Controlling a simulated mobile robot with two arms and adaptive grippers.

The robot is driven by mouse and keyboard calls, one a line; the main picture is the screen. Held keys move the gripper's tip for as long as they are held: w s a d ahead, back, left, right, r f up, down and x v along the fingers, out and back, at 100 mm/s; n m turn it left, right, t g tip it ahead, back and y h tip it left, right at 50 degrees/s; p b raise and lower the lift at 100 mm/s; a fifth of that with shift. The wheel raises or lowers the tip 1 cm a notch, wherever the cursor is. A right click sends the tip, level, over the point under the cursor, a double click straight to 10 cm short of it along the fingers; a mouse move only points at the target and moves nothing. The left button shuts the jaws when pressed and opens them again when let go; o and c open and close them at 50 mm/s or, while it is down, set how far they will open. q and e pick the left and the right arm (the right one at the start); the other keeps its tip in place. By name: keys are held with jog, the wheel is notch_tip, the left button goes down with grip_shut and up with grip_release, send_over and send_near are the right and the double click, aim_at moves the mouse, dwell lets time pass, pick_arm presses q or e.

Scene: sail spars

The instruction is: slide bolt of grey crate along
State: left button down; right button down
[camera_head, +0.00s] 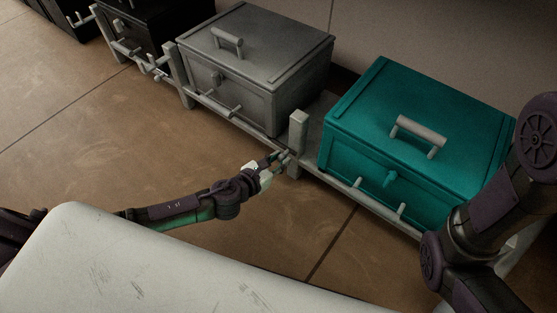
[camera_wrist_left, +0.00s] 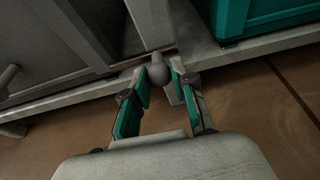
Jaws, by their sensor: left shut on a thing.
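The grey crate (camera_head: 254,75) sits on a low grey frame, its lid shut and a handle on top. My left gripper (camera_head: 281,158) is low in front of the frame, beside the short post (camera_head: 298,140) between the grey and teal crates. In the left wrist view, my left gripper (camera_wrist_left: 162,84) has its fingers on either side of a rounded grey knob (camera_wrist_left: 156,66) and is shut on it. The knob looks like the bolt's end; the rest of the bolt is hidden. My right gripper is not in view.
A teal crate (camera_head: 413,115) stands to the right on the same frame, a dark crate (camera_head: 158,22) at the far left. Small pegs (camera_head: 236,112) stick out from the frame's front rail. The brown tiled floor (camera_head: 90,140) in front is clear.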

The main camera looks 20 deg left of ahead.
pick_arm(q)
jog(key=shift+w+a, duration=0.35)
jog(key=shift+a, duration=0.5)
jog(key=shift+w+a, duration=0.3)
jog(key=shift+a, duration=0.55)
jog(key=c, duration=0.9)
grip_release()
jog(key=shift+r, duration=0.1)
jog(key=shift+o, duration=0.2)
jog(key=v, duration=1.2)
